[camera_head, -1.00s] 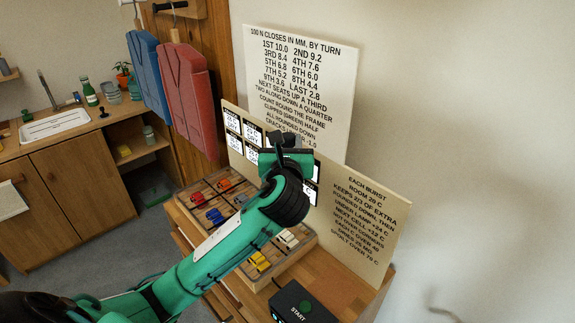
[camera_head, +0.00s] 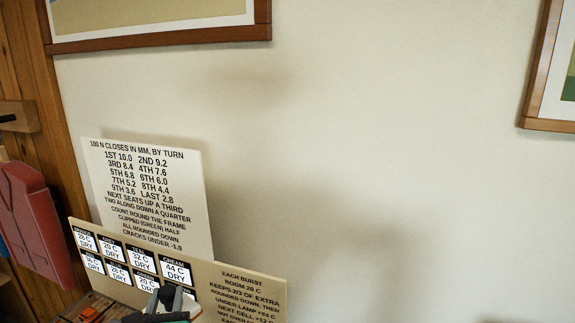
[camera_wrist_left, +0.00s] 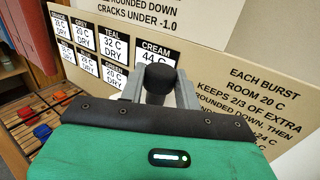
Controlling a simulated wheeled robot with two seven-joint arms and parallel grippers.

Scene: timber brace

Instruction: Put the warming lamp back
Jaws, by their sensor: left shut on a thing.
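My left gripper (camera_wrist_left: 158,92) is shut on a black round-topped knob (camera_wrist_left: 159,77), seemingly the top of the warming lamp. The rest of the lamp is hidden behind the gripper's green body. In the head view the left gripper (camera_head: 172,302) shows only at the bottom edge, in front of the low sign board. My right gripper is not in view.
A low board (camera_head: 245,291) carries several readout cards, including CREAM 44 C DRY, and burst rules. A taller text board (camera_head: 150,200) stands behind it. Coloured pieces lie in a wooden compartment tray (camera_wrist_left: 24,131).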

